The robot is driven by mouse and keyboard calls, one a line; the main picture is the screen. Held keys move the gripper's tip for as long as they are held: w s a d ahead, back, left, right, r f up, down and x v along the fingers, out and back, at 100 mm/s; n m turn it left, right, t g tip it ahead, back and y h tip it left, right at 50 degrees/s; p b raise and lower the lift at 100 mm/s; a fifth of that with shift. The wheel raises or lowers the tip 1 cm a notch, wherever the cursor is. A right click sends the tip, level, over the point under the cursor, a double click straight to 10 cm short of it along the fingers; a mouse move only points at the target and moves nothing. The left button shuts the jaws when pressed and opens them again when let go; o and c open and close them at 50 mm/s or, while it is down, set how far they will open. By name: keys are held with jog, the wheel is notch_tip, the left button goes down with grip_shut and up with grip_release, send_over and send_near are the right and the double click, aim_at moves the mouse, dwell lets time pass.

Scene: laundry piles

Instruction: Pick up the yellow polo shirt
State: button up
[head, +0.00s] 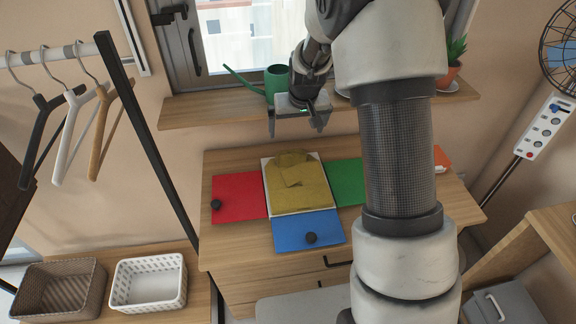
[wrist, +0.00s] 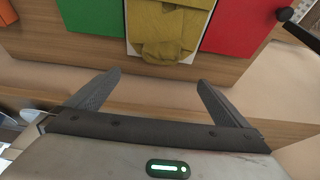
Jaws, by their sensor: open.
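The yellow polo shirt (head: 297,183) lies folded on a white board (head: 327,208) on top of the wooden dresser. In the wrist view the shirt (wrist: 168,32) shows at the top middle, past my fingertips. My gripper (head: 299,125) is open and empty, raised above and behind the shirt near the window shelf. In the wrist view my gripper's (wrist: 160,82) two fingers are spread wide with nothing between them. The gripper does not touch the shirt.
Red (head: 240,196), blue (head: 307,230) and green (head: 346,181) panels surround the white board, with black knobs on the red and blue ones. A green watering can (head: 276,82) stands on the shelf close behind my gripper. A clothes rail with hangers (head: 75,125) and two baskets (head: 148,283) are at left.

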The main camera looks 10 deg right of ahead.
send_near(291, 153)
jog(key=x, duration=0.2)
jog(key=shift+s+d+f, duration=0.1)
jog(key=shift+f, duration=0.25)
jog(key=shift+x, duration=2.95)
jog(key=shift+r, duration=0.1)
jog(key=shift+c, duration=0.3)
jog(key=c, duration=1.1)
jog(key=shift+r, duration=0.15)
